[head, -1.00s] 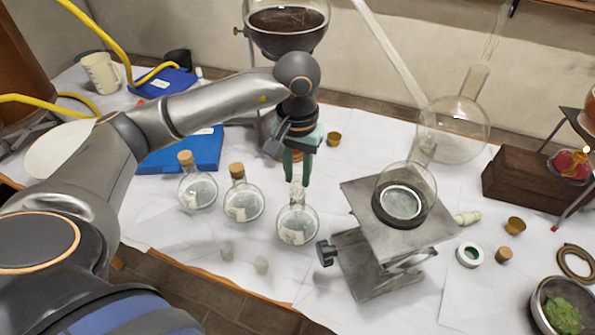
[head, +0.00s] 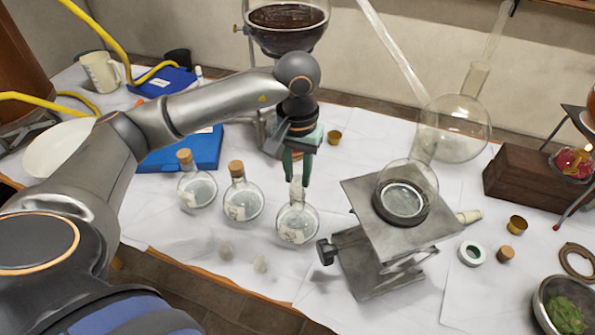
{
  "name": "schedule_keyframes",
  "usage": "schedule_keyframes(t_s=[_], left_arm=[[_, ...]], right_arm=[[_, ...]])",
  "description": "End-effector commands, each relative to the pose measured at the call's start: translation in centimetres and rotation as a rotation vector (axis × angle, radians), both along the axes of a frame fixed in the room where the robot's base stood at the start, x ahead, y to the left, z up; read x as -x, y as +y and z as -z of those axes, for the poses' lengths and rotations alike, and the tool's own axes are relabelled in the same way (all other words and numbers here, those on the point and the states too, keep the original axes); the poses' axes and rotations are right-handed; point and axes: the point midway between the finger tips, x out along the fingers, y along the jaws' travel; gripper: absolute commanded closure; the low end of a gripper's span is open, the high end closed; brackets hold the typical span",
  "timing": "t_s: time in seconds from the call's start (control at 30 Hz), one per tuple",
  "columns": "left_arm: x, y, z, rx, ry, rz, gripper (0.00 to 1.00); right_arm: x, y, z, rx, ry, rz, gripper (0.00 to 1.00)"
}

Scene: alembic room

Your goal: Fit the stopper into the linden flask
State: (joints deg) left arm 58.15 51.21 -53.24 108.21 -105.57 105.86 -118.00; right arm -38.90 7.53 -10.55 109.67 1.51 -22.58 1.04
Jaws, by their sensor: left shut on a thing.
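Three round glass flasks with paper labels stand in a row on the table; the labels are too small to read. The left flask (head: 197,192) and the middle flask (head: 242,203) have corks in their necks. The right flask (head: 297,224) has no cork. My left gripper (head: 297,180) points down right over its neck, shut on a small clear stopper (head: 297,190) at the mouth. I cannot tell how deep the stopper sits in the neck. My right gripper is out of view.
A metal lab jack (head: 375,220) bearing a glass vessel stands close to the right. A blue case (head: 180,150) lies behind the left flasks.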

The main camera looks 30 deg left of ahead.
Motion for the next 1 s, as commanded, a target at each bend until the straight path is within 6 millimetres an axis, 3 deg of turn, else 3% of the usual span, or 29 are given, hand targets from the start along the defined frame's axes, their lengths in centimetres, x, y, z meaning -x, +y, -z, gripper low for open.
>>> schedule_keyframes(t_s=[1.0], left_arm=[[-0.02,0.01,0.38,0.000,-0.001,0.000,1.00]], right_arm=[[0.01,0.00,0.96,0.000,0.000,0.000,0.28]])
